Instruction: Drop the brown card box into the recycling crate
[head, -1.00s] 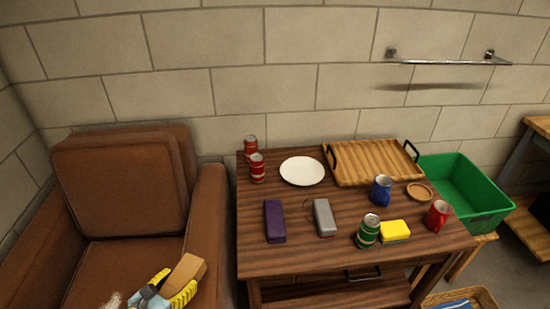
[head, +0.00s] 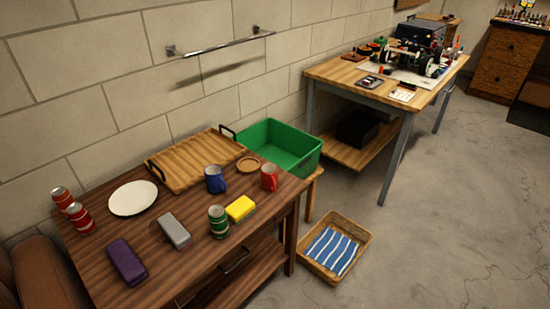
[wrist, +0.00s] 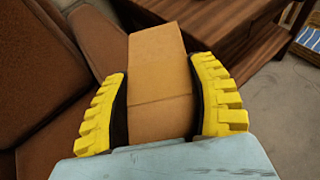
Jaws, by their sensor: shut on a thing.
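The brown card box (wrist: 160,75) is between the yellow fingers of my gripper (wrist: 161,105) in the wrist view. My gripper is shut on it, with a finger against each side. The box is held over the floor beside the brown armchair and the wooden table, by the wrist view. The green recycling crate (head: 309,165) stands beyond the right end of the table on a small wooden stand in the head view. I see no items in the part of its inside that shows. My gripper and the box are out of the head view.
The wooden table (head: 85,235) carries a plate (head: 133,198), a wooden tray (head: 193,158), mugs, cans, and a yellow sponge (head: 240,208). A basket with a striped cloth (head: 335,273) sits on the floor below the crate. Open floor (head: 430,220) lies at right.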

